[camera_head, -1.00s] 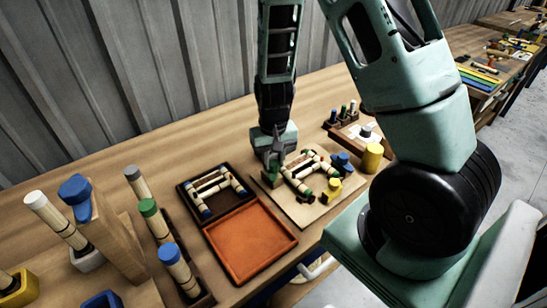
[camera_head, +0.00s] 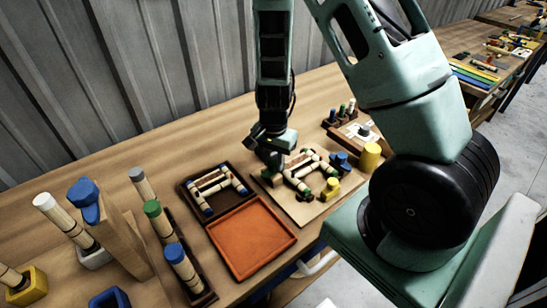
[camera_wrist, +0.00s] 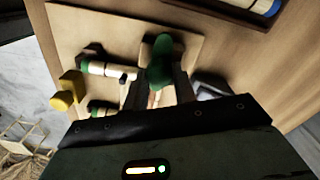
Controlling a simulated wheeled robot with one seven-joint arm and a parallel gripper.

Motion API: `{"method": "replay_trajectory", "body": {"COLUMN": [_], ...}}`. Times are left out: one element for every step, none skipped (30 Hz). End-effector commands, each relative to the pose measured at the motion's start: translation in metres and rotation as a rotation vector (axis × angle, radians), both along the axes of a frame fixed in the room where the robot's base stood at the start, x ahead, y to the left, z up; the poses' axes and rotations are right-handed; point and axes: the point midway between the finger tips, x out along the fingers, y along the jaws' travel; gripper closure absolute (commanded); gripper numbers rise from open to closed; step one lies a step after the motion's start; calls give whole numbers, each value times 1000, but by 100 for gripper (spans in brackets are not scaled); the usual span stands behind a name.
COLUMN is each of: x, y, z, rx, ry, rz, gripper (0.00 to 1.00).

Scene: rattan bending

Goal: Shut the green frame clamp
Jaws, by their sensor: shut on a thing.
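The green frame clamp (camera_wrist: 162,62) shows in the wrist view as a rounded green lever between my fingertips. My gripper (camera_wrist: 158,88) is shut on it. In the head view my gripper (camera_head: 273,163) is low at the left rear of the pale board (camera_head: 303,212), its hand tilted, and it largely hides the green clamp. The rattan frame (camera_head: 298,183) with green-banded poles lies on the board, to the right of my gripper. How far the clamp's lever is turned cannot be told.
A yellow clamp (camera_head: 331,187) and a blue clamp (camera_head: 341,162) sit on the board's right side, with a yellow cylinder (camera_head: 369,158) beyond. A dark tray with rattan pieces (camera_head: 190,184) and an orange tray (camera_head: 252,240) lie left of the board. Upright poles stand further left.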

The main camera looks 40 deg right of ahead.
Motion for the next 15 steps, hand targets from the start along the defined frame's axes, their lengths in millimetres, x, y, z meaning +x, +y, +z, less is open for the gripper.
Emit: {"method": "replay_trajectory", "body": {"x": [1, 1, 1, 1, 1, 1, 1, 1, 1, 1, 1, 1, 1, 1, 1], "y": [0, -1, -1, -1, -1, -1, -1, -1, -1, -1, -1, -1, -1, -1, -1], "z": [1, 1, 1, 1, 1, 1, 1, 1, 1, 1, 1, 1, 1, 1, 1], "rx": [-1, -1, -1, -1, -1, -1, -1, -1, -1, -1, -1, -1, -1, -1, -1], "ry": [-3, -3, -3, -3, -3, -3, -3, -3, -3, -3, -3, -3, -3, -3, -3], "rz": [-17, -26, -35, -41, -47, -53, -57, -60, -64, -65, -67, -68, -68, -68, -68], "gripper": [96, 96, 96, 96, 96, 96, 96, 96, 96, 96, 96, 96, 96, 96, 96]}}
